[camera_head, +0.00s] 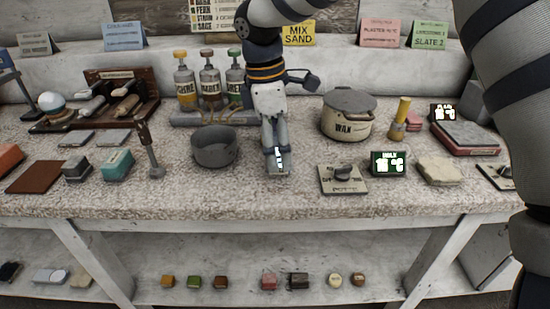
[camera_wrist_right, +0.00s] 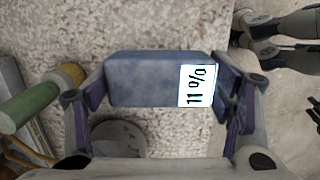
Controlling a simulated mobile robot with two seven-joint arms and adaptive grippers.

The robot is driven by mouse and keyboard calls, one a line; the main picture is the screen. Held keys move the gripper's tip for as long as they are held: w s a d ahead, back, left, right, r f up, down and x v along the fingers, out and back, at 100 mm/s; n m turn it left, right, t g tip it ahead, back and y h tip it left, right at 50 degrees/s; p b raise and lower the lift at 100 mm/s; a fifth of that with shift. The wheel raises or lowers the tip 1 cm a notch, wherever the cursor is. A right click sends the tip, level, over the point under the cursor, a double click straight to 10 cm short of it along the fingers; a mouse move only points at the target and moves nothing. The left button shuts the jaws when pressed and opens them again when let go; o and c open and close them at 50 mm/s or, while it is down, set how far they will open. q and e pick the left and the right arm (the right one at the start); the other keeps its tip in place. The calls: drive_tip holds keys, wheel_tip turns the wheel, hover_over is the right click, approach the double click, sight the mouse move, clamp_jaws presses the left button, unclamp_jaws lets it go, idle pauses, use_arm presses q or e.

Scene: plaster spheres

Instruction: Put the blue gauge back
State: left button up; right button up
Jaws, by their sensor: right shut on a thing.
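My right gripper (camera_head: 277,160) points down over the middle of the worktop, between the dark pot and the grey dial plate. It is shut on the blue gauge (camera_wrist_right: 145,78), a blue-grey block with a white screen reading "11 %". In the right wrist view the fingers (camera_wrist_right: 160,82) clasp the gauge at its two ends, with speckled worktop behind it. In the head view the gauge is mostly covered by the fingers, and only its white screen shows clearly. Whether it touches the worktop I cannot tell.
A dark pot (camera_head: 215,148) stands left of the gripper. Right of it are a dial plate (camera_head: 343,187), a green display (camera_head: 388,163) and a pale stone (camera_head: 438,171). The wax pot (camera_head: 347,121) and labelled bottles (camera_head: 209,84) stand behind. The front strip of worktop (camera_head: 230,197) is clear.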

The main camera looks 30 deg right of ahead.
wheel_tip(320, 180, down, 3)
drive_tip(key=shift+w+f, duration=0.1)
drive_tip(key=shift+f, duration=0.15)
drive_tip(key=o, duration=1)
drive_tip(key=shift+o, duration=0.2)
drive_tip(key=r, duration=0.4)
drive_tip(key=a+r, duration=0.1)
drive_tip(key=r, duration=0.7)
drive_tip(key=shift+w+a+r, duration=0.1)
drive_tip(key=shift+w+a, duration=0.2)
drive_tip(key=shift+w, duration=0.1)
